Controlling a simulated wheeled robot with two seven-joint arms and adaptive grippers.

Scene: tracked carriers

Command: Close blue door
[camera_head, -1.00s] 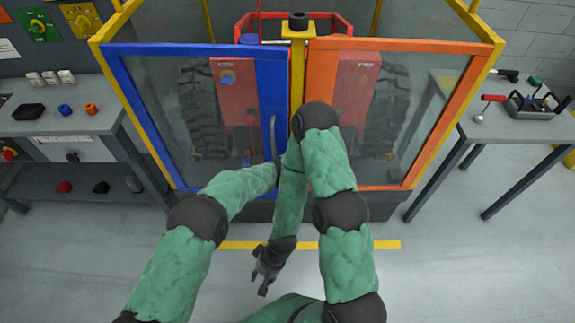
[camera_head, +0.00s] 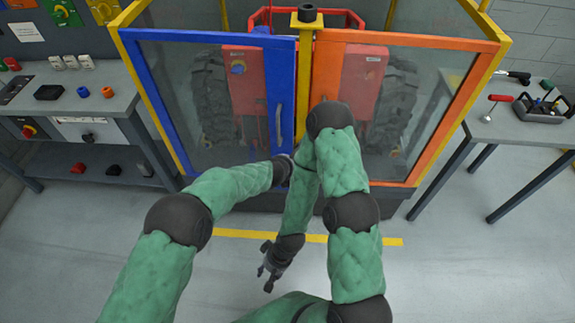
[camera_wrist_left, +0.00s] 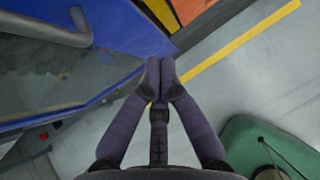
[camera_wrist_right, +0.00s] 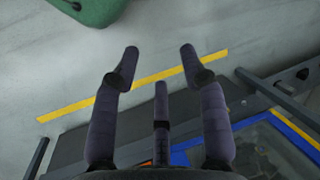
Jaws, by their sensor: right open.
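The blue door (camera_head: 282,95), a blue frame with a clear panel, forms the left front of the yellow-framed enclosure. Its free edge lies against or very near the yellow centre post (camera_head: 303,80); I cannot tell whether a gap remains. Its grey handle (camera_head: 278,125) stands upright near that edge and also shows in the left wrist view (camera_wrist_left: 50,30). My left gripper (camera_wrist_left: 160,75) has its fingertips together with nothing visible between them, beside the door's lower part; the head view mostly hides it. My right gripper (camera_head: 267,272) is open and empty, low over the floor; its spread fingers show in its wrist view (camera_wrist_right: 160,58).
The orange door (camera_head: 325,100) is right of the post. A red machine with dark wheels (camera_head: 208,95) stands behind the panels. A workbench (camera_head: 110,105) is at left, a table with tools (camera_head: 530,130) at right. A yellow floor stripe (camera_head: 350,239) crosses clear floor in front.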

